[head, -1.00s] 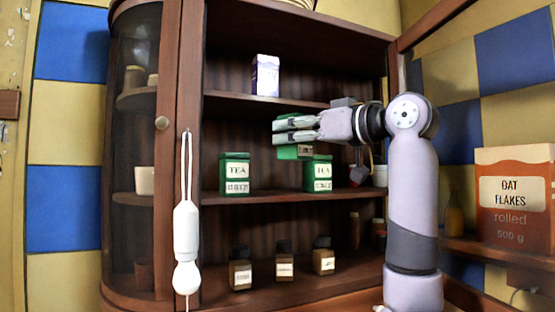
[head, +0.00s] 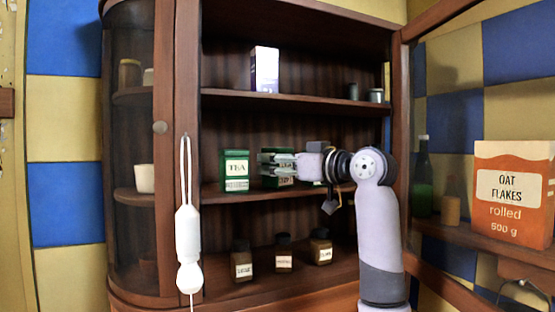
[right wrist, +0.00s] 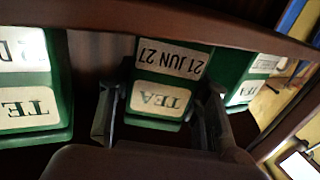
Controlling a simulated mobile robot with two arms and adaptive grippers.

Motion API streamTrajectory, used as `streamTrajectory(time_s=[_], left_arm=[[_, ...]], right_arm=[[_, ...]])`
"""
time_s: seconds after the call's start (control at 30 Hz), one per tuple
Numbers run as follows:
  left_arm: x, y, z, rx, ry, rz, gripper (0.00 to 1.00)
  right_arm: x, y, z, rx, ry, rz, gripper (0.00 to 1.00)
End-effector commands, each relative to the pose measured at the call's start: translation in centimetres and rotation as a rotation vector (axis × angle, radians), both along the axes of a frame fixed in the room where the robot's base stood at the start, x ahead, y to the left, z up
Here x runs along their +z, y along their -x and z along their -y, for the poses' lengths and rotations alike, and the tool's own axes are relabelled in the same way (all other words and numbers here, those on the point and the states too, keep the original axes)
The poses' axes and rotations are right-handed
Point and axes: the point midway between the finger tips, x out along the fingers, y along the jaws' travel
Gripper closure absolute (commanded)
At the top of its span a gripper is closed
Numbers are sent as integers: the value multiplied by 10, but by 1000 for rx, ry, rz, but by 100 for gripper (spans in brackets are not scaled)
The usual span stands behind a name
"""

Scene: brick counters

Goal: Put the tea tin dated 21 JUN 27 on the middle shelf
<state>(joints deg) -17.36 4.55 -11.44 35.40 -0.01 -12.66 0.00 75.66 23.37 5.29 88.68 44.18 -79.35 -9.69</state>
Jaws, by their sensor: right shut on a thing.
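A green tea tin (right wrist: 172,58) with the label 21 JUN 27 shows upside down in the right wrist view, between my right gripper's fingers (right wrist: 168,90). In the head view my right gripper (head: 268,164) is shut on this tin, mostly hidden by the fingers, low over or on the middle shelf (head: 262,196). I cannot tell whether its base touches the shelf. Another green tea tin (head: 236,170) stands on that shelf to its left. A third tin is mostly behind my right arm; two neighbouring tins flank the held one in the wrist view. My left gripper is not in view.
A purple-white carton (head: 265,70) and two small grey pots stand on the upper shelf. Several dark-lidded jars (head: 283,254) stand on the bottom shelf. A white hanging object (head: 188,235) is at the left post. An oat flakes box (head: 512,192) is at the right.

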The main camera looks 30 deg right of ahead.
Motion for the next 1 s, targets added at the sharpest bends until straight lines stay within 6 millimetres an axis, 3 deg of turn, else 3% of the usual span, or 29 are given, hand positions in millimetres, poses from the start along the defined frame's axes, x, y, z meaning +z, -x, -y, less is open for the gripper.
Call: streamTrajectory(time_s=[0.43,0.47,0.73,1.0], left_arm=[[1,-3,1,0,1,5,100],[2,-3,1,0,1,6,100],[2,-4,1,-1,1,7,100],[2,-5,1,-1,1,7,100]], right_arm=[[-5,-1,0,0,0,3,86],[-5,-1,0,0,0,3,55],[-4,-1,0,0,-1,2,37],[-4,-1,0,0,-1,2,36]])
